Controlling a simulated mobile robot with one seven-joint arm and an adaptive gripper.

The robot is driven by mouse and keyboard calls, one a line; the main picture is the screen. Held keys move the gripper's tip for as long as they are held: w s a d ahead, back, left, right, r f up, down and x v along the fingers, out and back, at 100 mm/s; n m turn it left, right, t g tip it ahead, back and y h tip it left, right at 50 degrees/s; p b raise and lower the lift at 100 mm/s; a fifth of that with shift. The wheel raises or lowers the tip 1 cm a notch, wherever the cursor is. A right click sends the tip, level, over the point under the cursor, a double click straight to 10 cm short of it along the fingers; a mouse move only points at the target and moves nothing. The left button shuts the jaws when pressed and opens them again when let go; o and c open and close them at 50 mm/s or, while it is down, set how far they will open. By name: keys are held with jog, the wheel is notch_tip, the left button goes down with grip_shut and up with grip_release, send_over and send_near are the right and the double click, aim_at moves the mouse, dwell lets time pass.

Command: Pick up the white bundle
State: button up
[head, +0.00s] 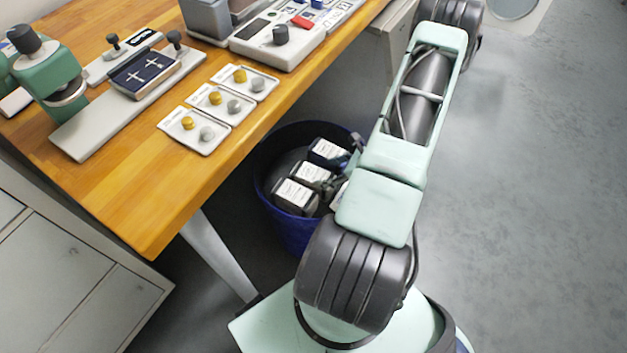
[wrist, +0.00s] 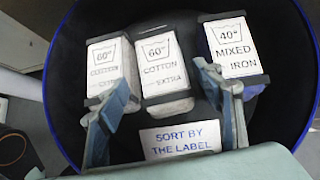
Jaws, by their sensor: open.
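Three labelled bundles stand in a blue bin. In the wrist view the left bundle (wrist: 109,66) reads "60° COTTON" and has a pale grey side. The middle bundle (wrist: 164,65) reads "60° COTTON EXTRA" and shows a whitish lower edge. The right bundle (wrist: 233,50) reads "40° MIXED IRON" and is dark navy. All have white labels, so which one is white cloth is hard to tell. My gripper (wrist: 165,83) is open and empty above the bin, its fingers either side of the middle bundle in the picture. Whether they touch anything is unclear. My arm partly hides the bin in the head view.
The blue bin (head: 294,232) stands on the floor beside the wooden table (head: 125,205). Its rim surrounds the bundles. A white sign (wrist: 183,139) reading "SORT BY THE LABEL" lies near the gripper. Cards with knobs (head: 195,130) and fixtures occupy the table. Floor on the right is clear.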

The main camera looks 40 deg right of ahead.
aim_at(313, 173)
jog(key=b+x, duration=0.1)
jog(key=x, duration=0.3)
jog(key=shift+w+a+f, duration=0.1)
jog(key=shift+w+f, duration=0.15)
jog(key=shift+w, duration=0.05)
jog(key=shift+c, duration=0.7)
jog(key=c, duration=1.3)
jog(key=shift+r, duration=0.1)
jog(key=shift+c, duration=0.2)
jog(key=shift+r, duration=0.1)
